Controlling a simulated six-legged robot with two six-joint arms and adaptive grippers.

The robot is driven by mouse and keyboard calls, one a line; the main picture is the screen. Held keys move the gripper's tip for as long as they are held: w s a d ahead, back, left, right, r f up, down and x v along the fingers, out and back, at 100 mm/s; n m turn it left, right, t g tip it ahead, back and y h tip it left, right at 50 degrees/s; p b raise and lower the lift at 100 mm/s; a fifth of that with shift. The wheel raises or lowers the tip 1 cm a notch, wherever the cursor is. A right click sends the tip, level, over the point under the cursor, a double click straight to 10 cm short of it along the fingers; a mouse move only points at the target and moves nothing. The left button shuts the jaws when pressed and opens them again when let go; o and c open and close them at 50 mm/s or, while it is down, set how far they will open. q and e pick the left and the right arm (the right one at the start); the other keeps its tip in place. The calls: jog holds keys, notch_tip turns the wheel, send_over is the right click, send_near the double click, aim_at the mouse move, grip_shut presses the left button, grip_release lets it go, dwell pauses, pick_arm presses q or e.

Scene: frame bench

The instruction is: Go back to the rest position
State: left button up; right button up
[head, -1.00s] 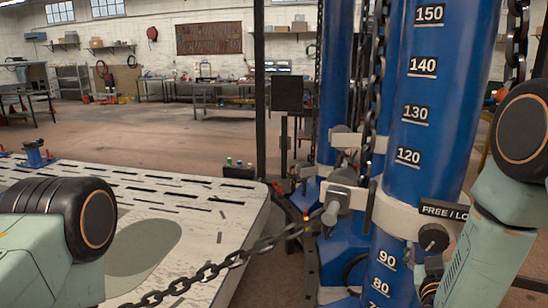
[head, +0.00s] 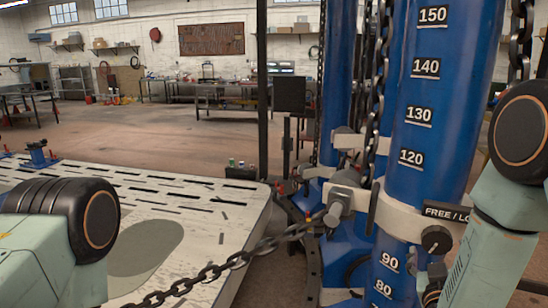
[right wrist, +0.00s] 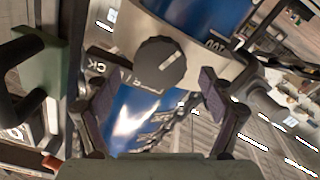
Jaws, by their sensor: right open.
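My right gripper (right wrist: 156,100) is open and empty in the right wrist view, its two dark finger pads apart. A dark round knob (right wrist: 160,64) on a pale collar shows just beyond and between the fingers. In the head view my right gripper (head: 433,284) shows only in part, just below the same knob (head: 436,239) and its FREE/LO... label. I cannot tell whether it touches the collar. My left arm fills the lower left of the head view, but its gripper is not in view.
A blue tower (head: 425,120) with height numbers stands close in front of my right arm, a second one behind it. A chain (head: 230,262) runs across the lower middle from a clamp. The slotted bench (head: 215,225) lies left. Open floor lies beyond.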

aim_at(436, 244)
jog(key=v, duration=0.8)
jog(key=x, duration=1.1)
jog(key=shift+r, duration=0.1)
jog(key=shift+w+d, duration=0.15)
jog(key=shift+w, duration=0.2)
jog(key=shift+f+m+b, duration=0.2)
jog(key=shift+m+b, duration=0.4)
jog(key=shift+m, duration=0.5)
jog(key=m+b, duration=0.1)
jog(key=m, duration=0.2)
jog(key=shift+r+b, duration=0.1)
jog(key=shift+b, duration=0.2)
jog(key=m+b, duration=0.1)
jog(key=m, duration=0.2)
jog(key=shift+m+b, duration=0.5)
jog(key=shift+m, duration=0.7)
jog(key=m+b, duration=0.1)
jog(key=m, duration=0.4)
jog(key=m+b, duration=0.1)
jog(key=m, duration=0.3)
jog(key=shift+r+m, duration=0.1)
jog(key=shift+m, duration=0.2)
